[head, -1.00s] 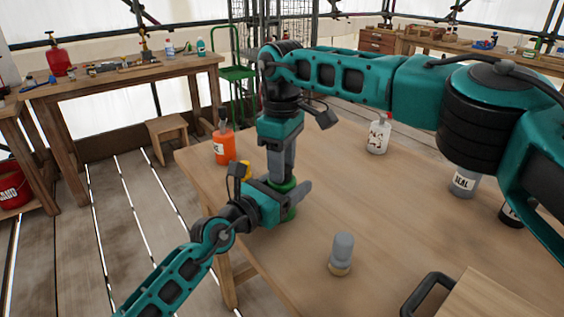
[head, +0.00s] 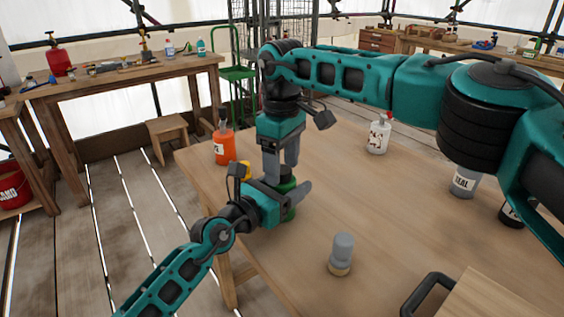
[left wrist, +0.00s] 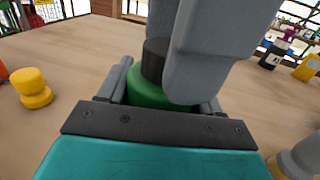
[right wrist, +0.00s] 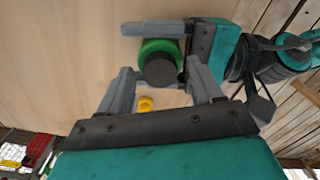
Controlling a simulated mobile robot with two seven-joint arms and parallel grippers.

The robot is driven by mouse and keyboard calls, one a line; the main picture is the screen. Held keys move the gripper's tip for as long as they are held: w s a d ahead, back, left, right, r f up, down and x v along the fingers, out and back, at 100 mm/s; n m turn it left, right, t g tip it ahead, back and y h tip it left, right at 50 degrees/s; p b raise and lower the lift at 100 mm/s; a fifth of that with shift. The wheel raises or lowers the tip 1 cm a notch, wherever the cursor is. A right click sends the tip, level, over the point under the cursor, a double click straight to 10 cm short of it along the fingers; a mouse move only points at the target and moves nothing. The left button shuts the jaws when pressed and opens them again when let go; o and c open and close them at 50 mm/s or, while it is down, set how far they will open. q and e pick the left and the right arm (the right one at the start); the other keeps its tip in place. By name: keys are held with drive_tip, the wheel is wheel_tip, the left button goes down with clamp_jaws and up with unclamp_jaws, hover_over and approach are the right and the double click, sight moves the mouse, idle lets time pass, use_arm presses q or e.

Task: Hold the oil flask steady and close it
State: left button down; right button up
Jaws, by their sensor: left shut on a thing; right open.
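The green oil flask (head: 291,212) stands upright near the table's left edge. My left gripper (head: 294,203) is shut around its body from the side; its fingers flank the flask in the left wrist view. A black cap (left wrist: 155,60) sits on top of the flask (left wrist: 148,90); how tightly it sits cannot be seen. My right gripper (head: 280,176) points down from above, open. In the right wrist view its fingers (right wrist: 165,86) stand apart on either side of the cap (right wrist: 162,70). In the left wrist view a right finger partly hides flask and cap.
An orange bottle (head: 224,148) and a yellow object (left wrist: 33,88) stand close by. A grey-topped jar (head: 342,255) stands nearer, a white spotted bottle (head: 378,136) and a grey can (head: 464,182) to the right. The wooden table (head: 390,210) is clear between them.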

wheel_tip(320, 180, up, 4)
drive_tip(key=shift+r, duration=0.2)
drive_tip(key=shift+c, duration=0.4)
